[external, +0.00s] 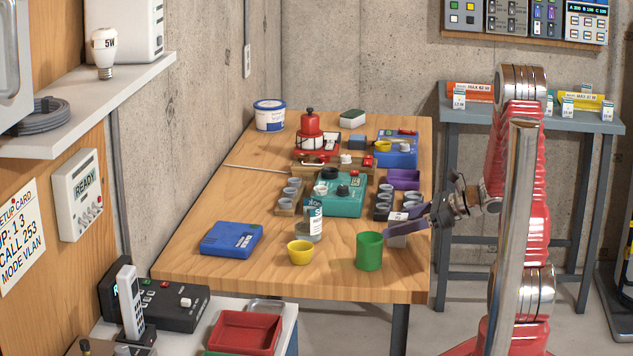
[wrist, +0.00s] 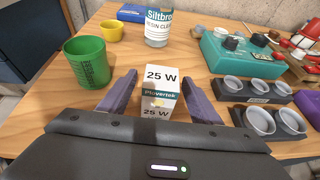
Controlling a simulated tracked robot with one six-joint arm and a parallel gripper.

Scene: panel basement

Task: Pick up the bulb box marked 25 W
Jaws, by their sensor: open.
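The bulb box marked 25 W (wrist: 160,92) is a small white box with a dark teal band. It stands upright on the wooden table in the wrist view, with "25 W" on its top and on the face toward me. My gripper (wrist: 160,88) is open, with one purple finger on each side of the box. Gaps show between the fingers and the box.
A green cup (external: 369,251) stands close to the left of the box, with a yellow cup (external: 300,252) further left. A Siltbro bottle (wrist: 158,27) stands behind the box. Racks of grey cups (wrist: 262,120) are close on the right in the wrist view.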

